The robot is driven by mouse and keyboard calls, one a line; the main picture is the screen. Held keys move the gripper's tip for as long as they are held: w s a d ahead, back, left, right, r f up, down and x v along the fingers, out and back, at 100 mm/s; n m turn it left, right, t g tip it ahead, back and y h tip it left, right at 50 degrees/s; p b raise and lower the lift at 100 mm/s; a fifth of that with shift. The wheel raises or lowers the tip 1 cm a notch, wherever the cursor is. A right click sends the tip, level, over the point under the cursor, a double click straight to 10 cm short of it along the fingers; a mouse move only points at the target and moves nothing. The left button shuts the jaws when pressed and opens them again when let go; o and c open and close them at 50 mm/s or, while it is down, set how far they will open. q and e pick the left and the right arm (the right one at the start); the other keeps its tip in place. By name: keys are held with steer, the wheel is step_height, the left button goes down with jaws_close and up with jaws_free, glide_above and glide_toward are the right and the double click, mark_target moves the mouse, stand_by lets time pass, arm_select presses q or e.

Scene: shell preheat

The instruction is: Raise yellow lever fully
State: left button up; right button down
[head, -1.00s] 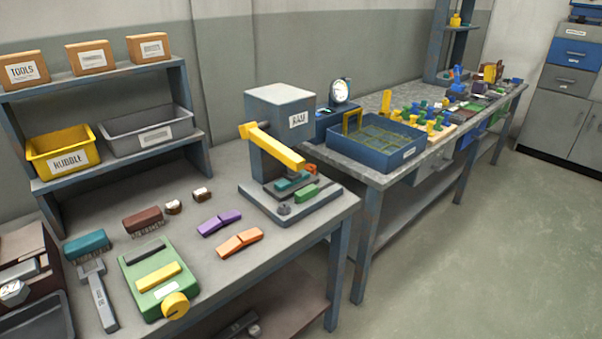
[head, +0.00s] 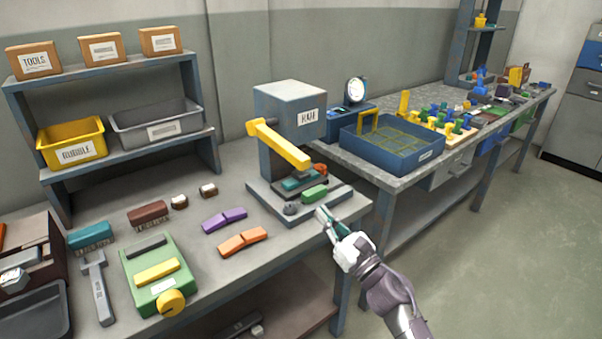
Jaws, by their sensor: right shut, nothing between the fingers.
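The yellow lever (head: 279,143) is a long bar on the left side of the grey press (head: 291,112). It slopes down from its upper left end toward the right. The press stands on a grey base plate near the right end of the near table. On its bed lie a teal block (head: 297,183) and a green block (head: 314,194). My right gripper (head: 323,215) is shut and empty, at the front right edge of the base plate, below and right of the lever and apart from it. My left gripper is out of view.
Purple (head: 224,220) and orange (head: 243,240) pieces lie left of the press. A green box with a yellow knob (head: 171,302) stands further left. A blue tray (head: 382,156) stands on the far table. The aisle floor at right is clear.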

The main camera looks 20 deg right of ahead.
steer(key=shift+w, duration=0.1)
steer(key=w+a+r+p, duration=0.3)
steer(key=w+r+p, duration=0.2)
steer(key=w+r, duration=0.2)
steer(key=shift+w, duration=0.7)
steer(key=shift+r, duration=0.1)
